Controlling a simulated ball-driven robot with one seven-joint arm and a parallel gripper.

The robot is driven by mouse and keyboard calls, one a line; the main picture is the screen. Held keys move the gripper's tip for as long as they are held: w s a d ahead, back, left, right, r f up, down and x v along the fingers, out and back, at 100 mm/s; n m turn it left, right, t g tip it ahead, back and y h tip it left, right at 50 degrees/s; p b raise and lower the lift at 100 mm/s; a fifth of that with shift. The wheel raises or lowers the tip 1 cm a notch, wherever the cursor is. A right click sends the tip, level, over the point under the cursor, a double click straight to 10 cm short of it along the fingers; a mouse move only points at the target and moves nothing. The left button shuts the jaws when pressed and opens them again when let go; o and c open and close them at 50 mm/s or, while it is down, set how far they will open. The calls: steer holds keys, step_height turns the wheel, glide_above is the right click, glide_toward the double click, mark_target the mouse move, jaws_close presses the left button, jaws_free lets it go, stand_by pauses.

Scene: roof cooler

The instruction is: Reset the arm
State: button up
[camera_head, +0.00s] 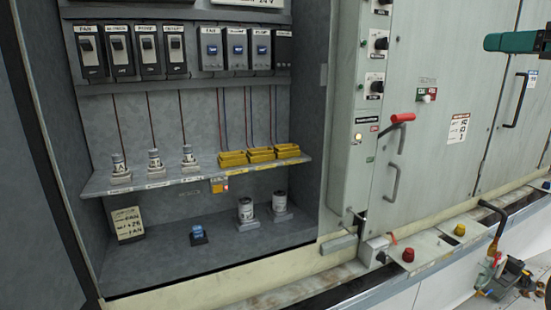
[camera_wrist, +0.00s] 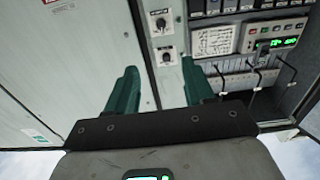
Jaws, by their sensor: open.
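My gripper shows in the wrist view (camera_wrist: 160,92), with its two green fingers spread apart and nothing between them. Beyond the fingers is the grey cabinet face. In the head view, part of my gripper (camera_head: 512,42) shows at the upper right edge, held in front of the cabinet doors and clear of them. The rest of the arm is mostly outside the head view.
An open cabinet has a shelf (camera_head: 140,182) with several small cylinders and yellow trays (camera_head: 262,154). Black breakers (camera_head: 120,50) sit above. A red-handled lever (camera_head: 402,118) and door handles (camera_head: 516,100) stick out. A ledge with red and yellow knobs (camera_head: 459,229) runs below.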

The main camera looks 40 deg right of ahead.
steer(key=w+f+m+y, duration=0.1)
steer(key=w+f, duration=0.5)
steer(key=f, duration=0.4)
steer(key=w+a+f+g+y, duration=0.15)
steer(key=w+a+f, duration=0.25)
steer(key=f, duration=0.6)
steer(key=w+a+f+m+g+y, duration=0.1)
steer(key=w+a+f+g, duration=0.2)
steer(key=f, duration=0.7)
steer(key=w+a+f+g+y, duration=0.1)
steer(key=w+a+f, duration=0.35)
steer(key=f, duration=0.55)
steer(key=s+a+f+n+g+y, duration=0.1)
steer(key=s+a+f+g, duration=0.15)
steer(key=a+f, duration=0.55)
steer(key=s+a+f+g, duration=0.2)
steer(key=s+a+f, duration=0.3)
steer(key=f, duration=0.5)
steer(key=s+a+f+n+g, duration=0.1)
steer(key=s+a+f+g, duration=0.2)
steer(key=s+f, duration=0.3)
steer(key=s+a+f+n+g+h, duration=0.1)
steer(key=s+a+f, duration=0.4)
steer(key=s, duration=0.5)
steer(key=shift+s+a+f+n+g, duration=0.15)
steer(key=shift+s+f+n+g, duration=0.35)
steer(key=shift+g, duration=0.7)
steer(key=shift+w+r, duration=0.1)
